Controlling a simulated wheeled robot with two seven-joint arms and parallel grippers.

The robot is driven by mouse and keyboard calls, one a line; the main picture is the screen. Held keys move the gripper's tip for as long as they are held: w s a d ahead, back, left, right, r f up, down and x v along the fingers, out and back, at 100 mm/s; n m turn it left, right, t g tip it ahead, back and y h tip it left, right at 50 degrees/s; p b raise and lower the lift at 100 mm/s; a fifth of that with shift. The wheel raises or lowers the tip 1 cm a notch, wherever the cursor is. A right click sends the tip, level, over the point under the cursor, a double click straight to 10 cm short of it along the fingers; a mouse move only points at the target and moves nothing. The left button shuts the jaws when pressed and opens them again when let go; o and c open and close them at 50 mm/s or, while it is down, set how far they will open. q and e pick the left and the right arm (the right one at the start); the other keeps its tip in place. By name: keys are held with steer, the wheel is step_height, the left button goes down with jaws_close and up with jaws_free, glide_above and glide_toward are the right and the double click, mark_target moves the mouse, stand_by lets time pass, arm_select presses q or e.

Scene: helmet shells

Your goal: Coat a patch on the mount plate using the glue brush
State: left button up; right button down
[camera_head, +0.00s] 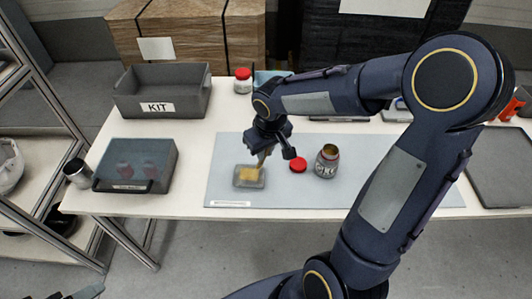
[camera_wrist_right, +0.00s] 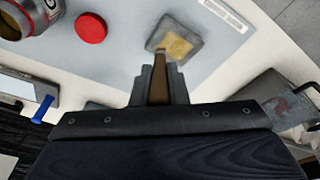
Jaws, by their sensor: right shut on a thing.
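The mount plate (camera_head: 240,183) is a small grey square on the left part of the blue-grey mat (camera_head: 225,150). A yellowish patch (camera_head: 249,174) covers much of its middle. The plate also shows in the right wrist view (camera_wrist_right: 158,38). My right gripper (camera_head: 264,152) is shut on the glue brush (camera_wrist_right: 158,90), whose brown handle shows between the fingers. The brush points down toward the plate; I cannot tell whether its tip touches. An open glue jar (camera_head: 327,163) stands upright on the mat, with its red lid (camera_head: 298,165) lying beside it. My left gripper is not visible.
A grey KIT bin (camera_head: 161,78) stands at the back left. A dark translucent-lidded box (camera_head: 137,160) and a metal cup (camera_head: 77,173) are at the left edge. A red-lidded jar (camera_head: 243,82) stands behind the mat. A dark tray (camera_head: 500,165) lies at right.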

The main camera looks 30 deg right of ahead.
step_height(320, 180, up, 2)
steer(key=shift+d+p, duration=0.15)
steer(key=shift+p, duration=0.4)
steer(key=shift+r+p, duration=1.1)
steer(key=shift+r, duration=0.3)
steer(key=shift+f+b, duration=0.6)
steer(key=shift+b, duration=0.1)
steer(key=shift+r, duration=0.1)
